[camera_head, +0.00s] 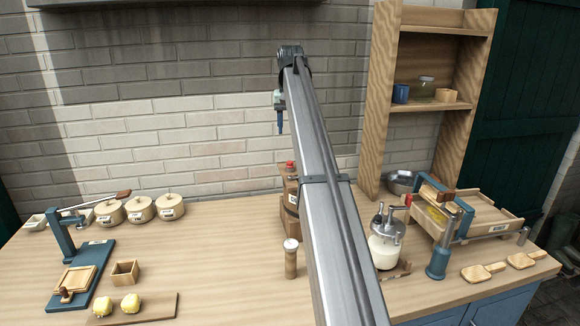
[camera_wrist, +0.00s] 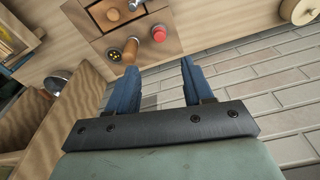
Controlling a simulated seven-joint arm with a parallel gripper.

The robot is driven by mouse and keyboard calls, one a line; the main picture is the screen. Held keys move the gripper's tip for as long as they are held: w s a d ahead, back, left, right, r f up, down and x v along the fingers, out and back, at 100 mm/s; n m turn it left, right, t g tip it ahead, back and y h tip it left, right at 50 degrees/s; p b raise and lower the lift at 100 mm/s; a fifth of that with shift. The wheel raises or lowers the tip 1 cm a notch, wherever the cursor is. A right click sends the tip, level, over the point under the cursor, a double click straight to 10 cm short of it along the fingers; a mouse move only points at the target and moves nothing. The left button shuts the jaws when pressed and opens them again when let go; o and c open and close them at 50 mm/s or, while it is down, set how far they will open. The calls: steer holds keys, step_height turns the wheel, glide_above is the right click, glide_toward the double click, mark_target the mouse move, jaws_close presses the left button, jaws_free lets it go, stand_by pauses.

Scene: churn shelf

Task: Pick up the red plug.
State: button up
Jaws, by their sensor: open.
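The red plug (camera_head: 290,165) sits on top of a brown wooden box-like churn (camera_head: 290,205), partly hidden by my arm in the head view. In the wrist view the plug (camera_wrist: 159,33) is a round red knob on the wooden churn top (camera_wrist: 175,14), beside a wooden peg (camera_wrist: 131,50). My gripper (camera_head: 281,131) hangs above the churn and a little to its left, fingers downward. In the wrist view my gripper (camera_wrist: 159,72) has its two blue fingers apart with nothing between them. The plug lies beyond the fingertips, not touched.
A wooden pepper-mill-like post (camera_head: 290,260) stands in front of the churn. A glass jar with a crank (camera_head: 385,245) stands to the right. Lidded pots (camera_head: 140,208) line the wall at left. A tall shelf (camera_head: 375,120) rises behind at right. The table's left-centre (camera_head: 215,245) is clear.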

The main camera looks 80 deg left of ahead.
glide_above(290, 162)
step_height(290, 162, down, 6)
steer(key=shift+d+f, duration=0.1)
steer(key=shift+f, duration=2.7)
steer(key=shift+c, duration=0.3)
jaws_close()
